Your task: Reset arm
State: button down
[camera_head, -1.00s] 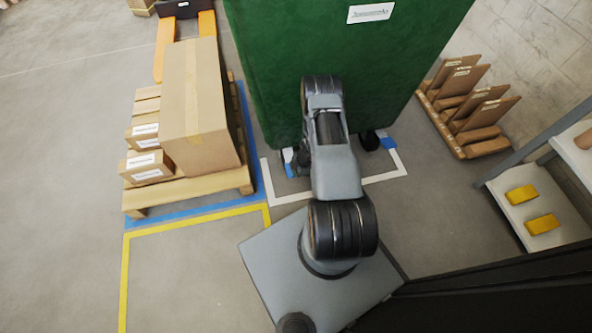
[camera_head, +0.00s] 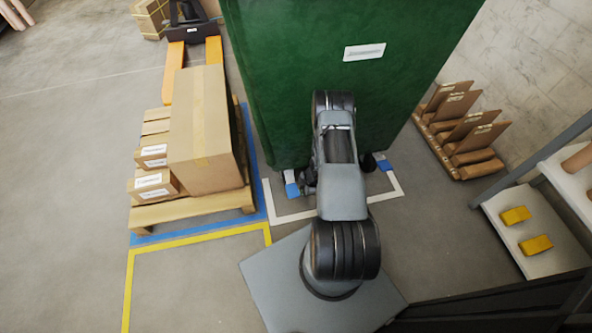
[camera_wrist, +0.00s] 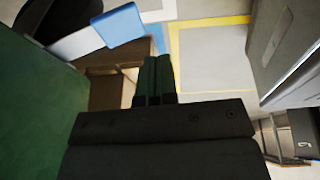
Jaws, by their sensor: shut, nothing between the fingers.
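My gripper (camera_wrist: 153,80) shows in the wrist view, with its two dark fingers together and nothing between them. In the head view my grey arm extends forward from its base toward the green cabinet-like body (camera_head: 290,80); the gripper itself is hidden there behind the arm. The green surface also fills the left of the wrist view (camera_wrist: 30,120). It stands close to my arm; I cannot tell whether they touch.
A pallet (camera_head: 200,212) with cardboard boxes (camera_head: 200,120) stands on the left, with a pallet jack (camera_head: 188,30) behind it. A wooden rack (camera_head: 470,165) and a shelf with yellow items (camera_head: 525,245) are on the right. Floor inside the yellow line is clear.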

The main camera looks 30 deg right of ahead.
jog(key=shift+d, duration=0.1)
jog(key=s+d+r+m+g+h, duration=0.1)
jog(key=s+d+m+h, duration=0.2)
jog(key=d+m, duration=0.1)
notch_tip(320, 180, up, 22)
jog(key=d+m+g+h+p, duration=0.2)
jog(key=m+h+p, duration=0.1)
jog(key=m+p, duration=0.3)
jog(key=s+a+r+m+t+y+p, duration=0.1)
jog(key=a+r+p, duration=0.5)
jog(key=r, duration=1.1)
jog(key=s+a+r+m+t+y+p, duration=0.1)
jog(key=a+r+p, duration=0.6)
jog(key=r, duration=1.1)
jog(key=s+a+r+m+t+y+p, duration=0.1)
jog(key=a+r+p, duration=0.6)
jog(key=r, duration=1)
jog(key=s+m+t, duration=0.1)
jog(key=s+t, duration=0.1)
jog(key=s, duration=0.1)
jog(key=shift+s+r+m, duration=0.3)
jog(key=shift+r+m, duration=0.1)
